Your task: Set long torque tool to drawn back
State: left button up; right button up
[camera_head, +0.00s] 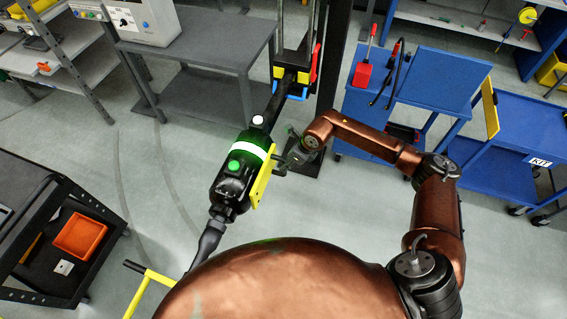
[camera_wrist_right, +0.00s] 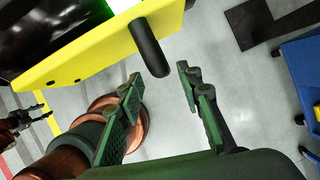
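The long torque tool (camera_head: 232,180) is a black cylinder with a white-green glowing band and a green button, hanging along a dark rail in the head view. A yellow plate (camera_head: 262,178) is fixed on its right side; it also shows in the right wrist view (camera_wrist_right: 100,50). A black peg handle (camera_wrist_right: 148,48) sticks out of the plate. My right gripper (camera_head: 290,157) is beside the handle. In the wrist view its fingers (camera_wrist_right: 160,80) are apart and empty, with the handle's end just beyond the tips. My left gripper (camera_wrist_right: 40,111) shows small at the wrist view's left edge, fingers apart.
A blue bench (camera_head: 430,80) with a red tool stands at the back right, beside a blue KIT cart (camera_head: 520,130). A grey table (camera_head: 200,45) is at the back left. A dark cart (camera_head: 45,230) with an orange bin is at left. The floor between is clear.

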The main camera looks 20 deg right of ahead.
jog(key=x, duration=0.4)
jog(key=shift+w+d+r+p, duration=0.1)
jog(key=shift+w+p, duration=0.1)
jog(key=shift+p, duration=0.15)
jog(key=shift+s, duration=0.1)
jog(key=shift+f, duration=0.25)
jog(key=shift+c, duration=1.4)
jog(key=shift+r, duration=0.1)
jog(key=c, duration=0.6)
pick_arm(q)
jog(key=shift+r, duration=0.55)
pick_arm(e)
grip_shut()
pick_arm(q)
jog(key=shift+w+d, duration=0.1)
jog(key=shift+w, duration=0.25)
